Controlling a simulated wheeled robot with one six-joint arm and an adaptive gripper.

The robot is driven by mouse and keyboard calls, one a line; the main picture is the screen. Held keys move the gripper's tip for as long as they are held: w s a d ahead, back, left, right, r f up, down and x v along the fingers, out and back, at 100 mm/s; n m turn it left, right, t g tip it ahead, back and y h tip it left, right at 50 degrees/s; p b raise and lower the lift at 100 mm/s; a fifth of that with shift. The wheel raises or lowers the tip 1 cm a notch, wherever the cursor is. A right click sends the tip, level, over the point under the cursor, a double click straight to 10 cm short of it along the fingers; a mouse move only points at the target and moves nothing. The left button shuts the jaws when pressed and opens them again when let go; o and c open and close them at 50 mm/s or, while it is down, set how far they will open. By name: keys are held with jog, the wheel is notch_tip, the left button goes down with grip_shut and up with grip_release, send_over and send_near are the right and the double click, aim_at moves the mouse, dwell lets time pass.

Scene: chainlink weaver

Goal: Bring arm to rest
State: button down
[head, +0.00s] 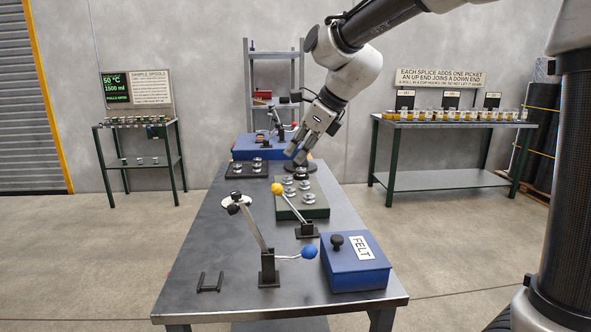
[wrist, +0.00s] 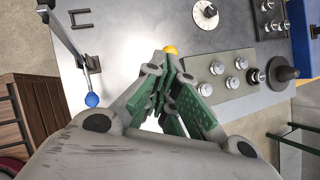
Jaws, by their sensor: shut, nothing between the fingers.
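My arm reaches in from the upper right in the head view, bent over the far half of the grey metal table (head: 205,262). My gripper (head: 298,158) points down above the table near the green block with metal knobs (head: 316,205). In the wrist view my gripper (wrist: 168,52) has its green-padded fingers together at the tips, with nothing between them. The yellow ball (wrist: 170,49) of a lever shows just past the fingertips; I cannot tell whether they touch. That yellow ball also shows in the head view (head: 277,188), apart from my gripper.
A lever with a blue ball (head: 310,251) and a blue box labelled FELT (head: 355,267) stand at the near end. A black block with knobs (head: 247,171) and a blue case (head: 258,150) lie farther back. The table's near left is mostly clear.

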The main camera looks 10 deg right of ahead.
jog(key=s+d+f+n+h, duration=0.2)
jog(key=s+d+n, duration=0.9)
jog(key=s+d, duration=0.2)
jog(key=s+d+f+n+h, duration=0.3)
jog(key=s+d+n, duration=0.8)
jog(key=s+d, duration=0.3)
jog(key=shift+s+d+f+n+h, duration=0.2)
jog(key=shift+d+f+n+h, duration=0.15)
jog(key=shift+d, duration=0.6)
